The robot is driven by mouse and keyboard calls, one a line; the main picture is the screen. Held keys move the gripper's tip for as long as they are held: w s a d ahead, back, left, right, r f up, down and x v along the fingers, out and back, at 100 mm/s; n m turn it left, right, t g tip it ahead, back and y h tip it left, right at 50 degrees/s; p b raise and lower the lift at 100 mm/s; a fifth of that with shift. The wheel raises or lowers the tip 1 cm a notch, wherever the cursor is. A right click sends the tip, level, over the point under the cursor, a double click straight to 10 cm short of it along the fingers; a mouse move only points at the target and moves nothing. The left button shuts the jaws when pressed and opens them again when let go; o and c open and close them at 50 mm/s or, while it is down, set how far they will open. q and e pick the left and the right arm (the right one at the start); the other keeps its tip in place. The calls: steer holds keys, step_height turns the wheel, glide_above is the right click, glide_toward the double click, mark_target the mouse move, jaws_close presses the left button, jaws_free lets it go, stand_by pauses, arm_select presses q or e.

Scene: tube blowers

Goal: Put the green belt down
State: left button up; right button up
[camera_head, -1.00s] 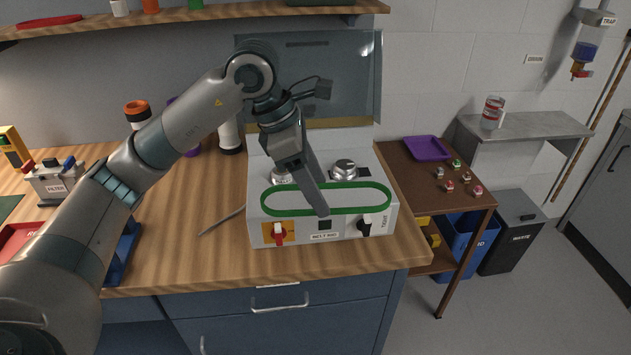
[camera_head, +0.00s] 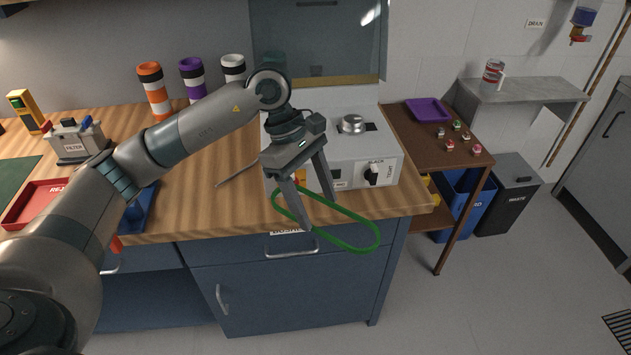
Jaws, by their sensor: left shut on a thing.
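The green belt (camera_head: 366,248) is a long closed loop. My left gripper (camera_head: 321,213) is shut on it near the belt's left part. The belt slants down to the right, in front of the bench's front edge and the drawer. It appears held in the air, clear of the grey machine. Part of the loop is hidden by the fingers. My right gripper is not in view.
A red tray (camera_head: 35,203) and a blue tray (camera_head: 146,208) lie on the bench at left. Orange, purple and white cylinders (camera_head: 192,78) stand behind. A brown side table (camera_head: 425,140) with a purple tray (camera_head: 428,110) is at right, near a waste bin (camera_head: 510,195).

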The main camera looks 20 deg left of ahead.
arm_select(q)
steer(key=s+f+m+g+y, duration=0.1)
steer(key=s+f+m+y, duration=0.1)
steer(key=s+f+m, duration=0.3)
steer(key=s+f+m+g+y, duration=0.2)
steer(key=s+f+m, duration=0.3)
steer(key=f+m, duration=0.5)
step_height(320, 180, down, 2)
steer(key=shift+f+m, duration=0.2)
steer(key=shift+m, duration=0.1)
steer(key=shift+s+a+g, duration=0.15)
steer(key=shift+g, duration=0.15)
